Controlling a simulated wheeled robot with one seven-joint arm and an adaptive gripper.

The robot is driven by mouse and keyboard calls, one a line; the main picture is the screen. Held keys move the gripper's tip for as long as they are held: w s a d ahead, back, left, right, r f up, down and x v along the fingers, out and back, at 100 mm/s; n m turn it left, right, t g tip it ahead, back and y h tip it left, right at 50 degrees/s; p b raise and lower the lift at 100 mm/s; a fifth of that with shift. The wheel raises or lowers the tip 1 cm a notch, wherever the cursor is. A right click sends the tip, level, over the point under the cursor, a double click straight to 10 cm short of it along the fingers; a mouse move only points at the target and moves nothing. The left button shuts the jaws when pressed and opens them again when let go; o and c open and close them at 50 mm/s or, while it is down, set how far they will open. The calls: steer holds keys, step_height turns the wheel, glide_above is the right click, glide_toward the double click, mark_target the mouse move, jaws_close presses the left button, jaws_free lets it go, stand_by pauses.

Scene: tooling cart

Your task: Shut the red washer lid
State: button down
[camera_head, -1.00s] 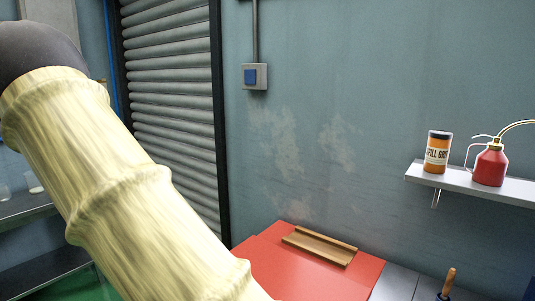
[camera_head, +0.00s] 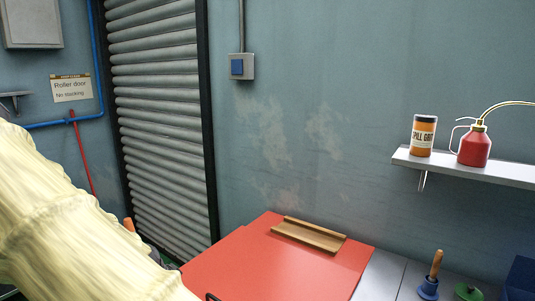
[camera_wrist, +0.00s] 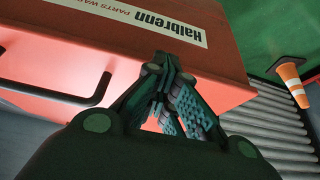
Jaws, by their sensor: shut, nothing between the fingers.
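The red washer lid (camera_head: 285,266) shows in the head view at the bottom middle as a broad red panel that looks flat, with a wooden tray (camera_head: 309,234) on its back part. I cannot tell if it is fully closed. A black handle (camera_head: 212,297) just shows at its front edge. In the wrist view the red washer (camera_wrist: 205,60) carries a white Halbrenn label (camera_wrist: 135,17), and the black bar handle (camera_wrist: 62,95) is left of my gripper (camera_wrist: 162,72). My gripper is shut and empty, close over the red surface; contact cannot be told. It is out of the head view.
A grey shelf (camera_head: 465,169) on the right wall holds an orange tin (camera_head: 423,137) and a red oil can (camera_head: 474,148). An orange cone (camera_wrist: 291,82) stands near the roller door (camera_head: 160,120).

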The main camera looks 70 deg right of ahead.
steer(key=shift+s+a+f, duration=0.15)
steer(key=shift+s+f, duration=0.05)
steer(key=shift+f, duration=0.1)
steer(key=shift+r, duration=0.15)
steer(key=w+a+r+p, duration=0.3)
steer(key=a+r+p, duration=0.3)
steer(key=a+p, duration=0.2)
steer(key=shift+a+r, duration=0.35)
steer(key=shift+a, duration=0.2)
